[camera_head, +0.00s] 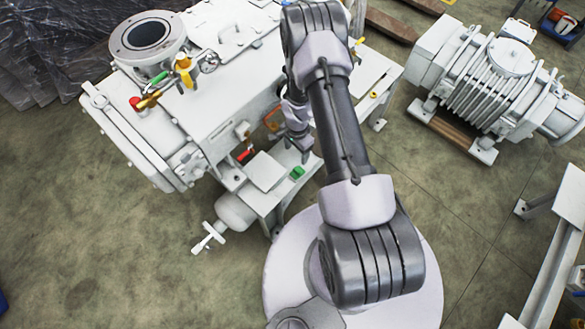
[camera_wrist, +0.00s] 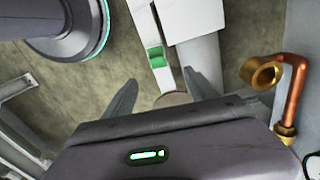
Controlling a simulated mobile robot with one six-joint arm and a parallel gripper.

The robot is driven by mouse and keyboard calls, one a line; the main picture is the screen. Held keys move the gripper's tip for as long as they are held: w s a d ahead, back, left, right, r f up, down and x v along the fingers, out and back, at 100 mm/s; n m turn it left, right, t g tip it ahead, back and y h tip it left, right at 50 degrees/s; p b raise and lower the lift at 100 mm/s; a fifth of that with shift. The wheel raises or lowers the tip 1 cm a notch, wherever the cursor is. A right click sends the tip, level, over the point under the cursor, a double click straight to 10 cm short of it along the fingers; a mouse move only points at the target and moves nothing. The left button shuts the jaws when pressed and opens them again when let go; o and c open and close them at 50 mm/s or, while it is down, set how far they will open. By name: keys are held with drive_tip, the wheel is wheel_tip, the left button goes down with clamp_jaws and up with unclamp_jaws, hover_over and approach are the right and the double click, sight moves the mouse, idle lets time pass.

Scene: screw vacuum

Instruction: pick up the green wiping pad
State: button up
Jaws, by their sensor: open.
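The green wiping pad (camera_head: 297,172) is a small green block on a narrow white ledge of the machine in the head view. It also shows in the wrist view (camera_wrist: 155,56), near the top middle. My gripper (camera_wrist: 160,76) is open, its two dark fingers spread apart with nothing seen between them. In the wrist view the pad appears just beyond the fingertips, roughly in line with the gap, and apart from them.
A copper pipe with brass ends (camera_wrist: 292,85) stands close at the right of my gripper in the wrist view. The large white vacuum machine (camera_head: 215,75) fills the left of the head view. A ribbed white pump (camera_head: 495,75) stands at the right, with bare floor between.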

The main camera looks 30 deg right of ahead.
sight(298, 170)
wheel_tip(298, 170, down, 10)
drive_tip(key=b, duration=0.3)
drive_tip(key=f+b, duration=0.2)
drive_tip(key=f, duration=0.1)
drive_tip(key=s+f+b, duration=0.1)
drive_tip(key=f, duration=0.1)
drive_tip(key=shift+d+f+b, duration=0.15)
drive_tip(key=shift+b, duration=0.15)
drive_tip(key=shift+w, duration=0.1)
drive_tip(key=shift+r, duration=0.2)
clamp_jaws()
